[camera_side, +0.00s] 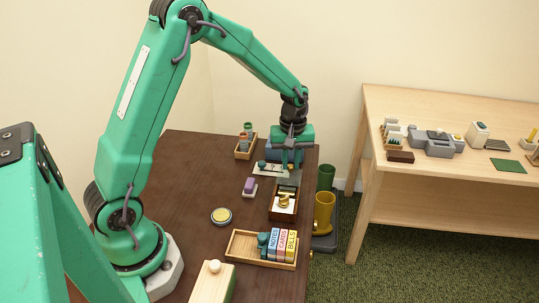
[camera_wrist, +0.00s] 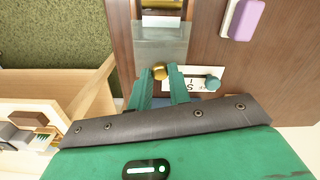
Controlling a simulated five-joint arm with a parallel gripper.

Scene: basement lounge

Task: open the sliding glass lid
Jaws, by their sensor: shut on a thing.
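The small wooden box (camera_side: 273,213) stands near the table's right edge, with a brass item (camera_side: 284,200) showing inside it. Its clear glass lid (camera_side: 288,175) sticks out past the box's far end, toward my gripper. In the wrist view the glass lid (camera_wrist: 160,42) runs from the box at the top edge down to a brass knob (camera_wrist: 160,72). My gripper (camera_wrist: 162,77) is shut on this knob, one green finger on each side. In the side view my gripper (camera_side: 286,162) is beyond the box, and its fingers hide the knob.
A white card (camera_wrist: 188,78) with a teal knob lies close beside my fingers. A purple block (camera_side: 249,185), a round tin (camera_side: 221,216) and a wooden tray (camera_side: 243,246) of small boxes stand nearby. Green and yellow boots (camera_side: 324,210) stand off the table's right edge.

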